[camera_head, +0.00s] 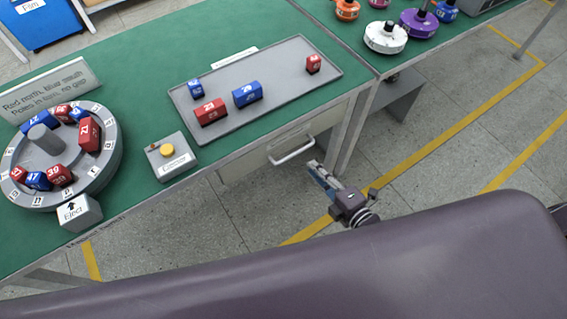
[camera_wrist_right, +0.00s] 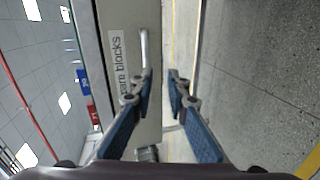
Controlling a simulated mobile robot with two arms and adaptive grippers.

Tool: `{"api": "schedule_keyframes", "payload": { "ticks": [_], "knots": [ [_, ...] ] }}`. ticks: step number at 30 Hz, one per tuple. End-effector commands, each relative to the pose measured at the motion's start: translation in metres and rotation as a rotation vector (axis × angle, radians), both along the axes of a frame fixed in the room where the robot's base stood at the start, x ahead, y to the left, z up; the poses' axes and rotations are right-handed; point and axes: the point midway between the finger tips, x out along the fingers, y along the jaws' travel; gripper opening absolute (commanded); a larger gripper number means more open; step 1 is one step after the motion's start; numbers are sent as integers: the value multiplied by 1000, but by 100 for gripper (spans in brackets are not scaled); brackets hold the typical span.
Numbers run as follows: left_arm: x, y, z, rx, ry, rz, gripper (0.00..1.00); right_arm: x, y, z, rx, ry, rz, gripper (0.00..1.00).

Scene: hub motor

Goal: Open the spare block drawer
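The spare block drawer (camera_head: 255,158) is under the green-topped bench, and its front looks flush with the bench frame. Its pale bar handle (camera_head: 292,152) sticks out from the front. In the right wrist view the drawer front (camera_wrist_right: 125,85) carries a partly visible "spare blocks" label, and the handle (camera_wrist_right: 144,48) runs toward the left fingertip. My right gripper (camera_head: 316,170) is just outside the handle, near its right end. In the wrist view my right gripper (camera_wrist_right: 161,75) has its blue-padded fingers apart, with nothing visible between them. My left gripper is not in view.
On the bench are a grey tray (camera_head: 270,102) with several red and blue blocks, a box with a yellow button (camera_head: 170,155), and a round numbered fixture (camera_head: 103,160). A bench leg (camera_head: 352,135) stands right of the drawer. Floor before the drawer is clear.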

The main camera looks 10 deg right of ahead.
Motion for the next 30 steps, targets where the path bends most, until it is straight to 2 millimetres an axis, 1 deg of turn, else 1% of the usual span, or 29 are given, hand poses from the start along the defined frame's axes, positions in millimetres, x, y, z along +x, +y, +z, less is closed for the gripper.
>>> {"api": "schedule_keyframes", "payload": {
  "ticks": [1, 3, 5, 8, 12, 18, 22, 30],
  "knots": [
    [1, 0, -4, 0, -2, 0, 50, 2, 3, 8, -19, -34, 15, 15],
    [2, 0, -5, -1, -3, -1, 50, 5, 6, 16, -36, -62, 27, 15],
    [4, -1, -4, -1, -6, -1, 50, 8, 8, 19, -41, -71, 29, 15],
    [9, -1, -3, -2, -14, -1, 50, 18, 12, 18, -42, -74, 30, 15],
    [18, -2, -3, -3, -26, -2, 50, 38, 19, 13, -42, -71, 30, 15],
    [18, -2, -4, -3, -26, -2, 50, 64, 28, 7, -42, -70, 30, 15],
    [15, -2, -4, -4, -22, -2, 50, 73, 31, 4, -42, -68, 28, 15],
    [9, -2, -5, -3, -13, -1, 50, 76, 33, 3, -42, -67, 30, 15]
  ]
}}
